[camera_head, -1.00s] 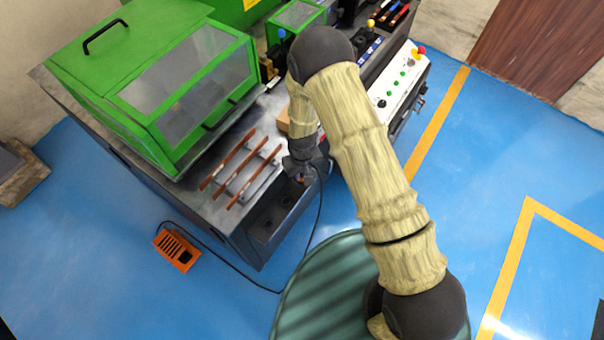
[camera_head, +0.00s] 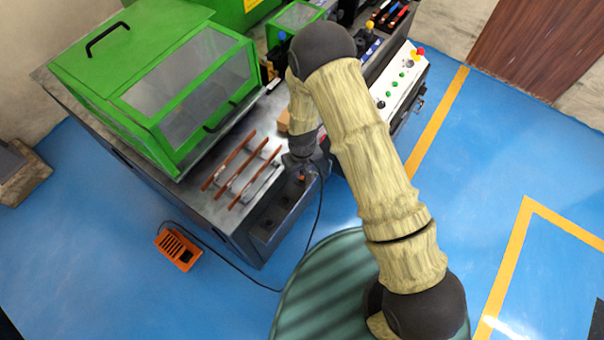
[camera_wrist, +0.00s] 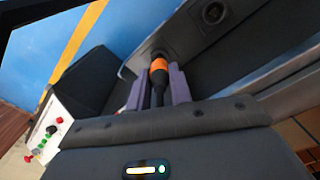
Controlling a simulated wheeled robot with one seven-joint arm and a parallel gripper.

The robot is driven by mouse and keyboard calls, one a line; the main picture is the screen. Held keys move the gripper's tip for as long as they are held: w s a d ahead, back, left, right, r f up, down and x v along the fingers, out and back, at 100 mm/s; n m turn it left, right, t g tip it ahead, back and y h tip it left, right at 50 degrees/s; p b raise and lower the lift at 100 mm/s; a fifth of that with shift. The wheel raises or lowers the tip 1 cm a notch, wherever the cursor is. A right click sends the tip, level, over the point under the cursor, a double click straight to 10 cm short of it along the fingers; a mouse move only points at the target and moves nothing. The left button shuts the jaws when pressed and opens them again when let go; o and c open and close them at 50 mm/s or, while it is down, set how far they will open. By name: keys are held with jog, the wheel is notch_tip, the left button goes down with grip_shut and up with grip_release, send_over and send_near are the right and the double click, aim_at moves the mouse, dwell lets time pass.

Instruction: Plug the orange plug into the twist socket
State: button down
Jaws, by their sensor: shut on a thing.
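The orange plug (camera_wrist: 159,66) sits between the two fingers of my gripper (camera_wrist: 158,78), which is shut on it. Its black cable end points back toward my wrist. Its front end is at a dark socket (camera_wrist: 161,52) on the grey panel; I cannot tell how far in it is. A second round socket (camera_wrist: 213,12) is open and empty farther along the same panel. In the head view my gripper (camera_head: 297,162) is over the right end of the machine's recessed front ledge, with a small orange bit of the plug (camera_head: 302,178) showing below it.
The plug's black cable (camera_head: 319,215) loops down to an orange foot pedal (camera_head: 178,250) on the blue floor. Copper bars (camera_head: 235,172) lie left of my gripper, near the green hood (camera_head: 165,85). A white control panel (camera_head: 400,75) stands at the right.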

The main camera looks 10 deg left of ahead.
dwell(0.3)
jog(key=shift+r+p, duration=1.7)
jog(key=shift+r, duration=0.9)
jog(key=w+d+r+m, duration=0.1)
jog(key=w+d+m, duration=0.2)
jog(key=d, duration=0.9)
jog(key=w+d+r+m, duration=0.2)
jog(key=w+d+m, duration=0.2)
jog(key=d, duration=0.9)
jog(key=shift+w+d+r, duration=0.15)
jog(key=shift+d+r, duration=0.15)
